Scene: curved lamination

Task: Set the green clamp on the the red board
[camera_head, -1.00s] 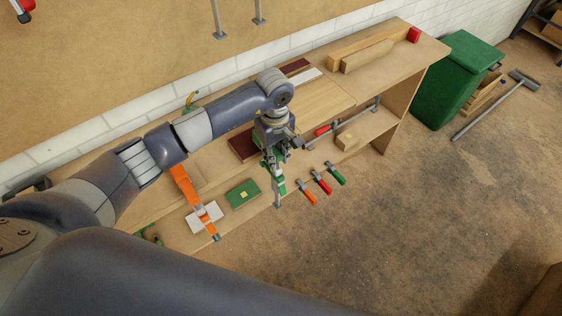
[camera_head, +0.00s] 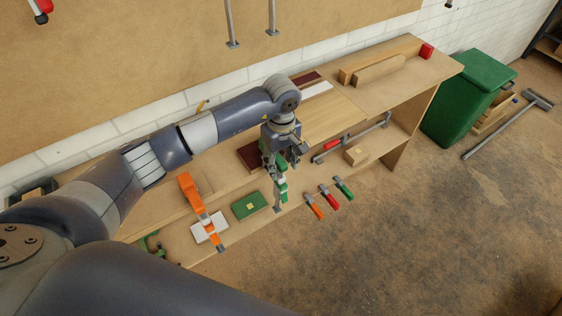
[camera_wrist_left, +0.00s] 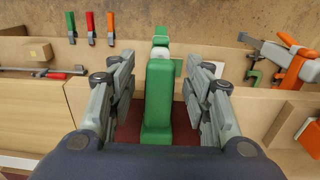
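A green clamp (camera_head: 283,190) stands roughly upright at the bench's front edge, its grey bar reaching down. In the left wrist view its green handle (camera_wrist_left: 158,95) lies between my fingers. A dark red board (camera_head: 247,155) lies on the bench just left of my left gripper, and dark red shows below the handle in the wrist view (camera_wrist_left: 184,132). My left gripper (camera_head: 283,166) is around the handle. In the wrist view its fingers (camera_wrist_left: 160,66) are spread, with a gap on each side of the handle. The clamp's contact with the board is hidden. My right gripper is out of view.
A green board (camera_head: 249,205) and an orange clamp (camera_head: 192,192) on a white board (camera_head: 208,229) are left of the gripper. Orange, red and green clamps (camera_head: 329,196) hang at the right front edge. A wooden block (camera_head: 356,154) lies on the lower shelf.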

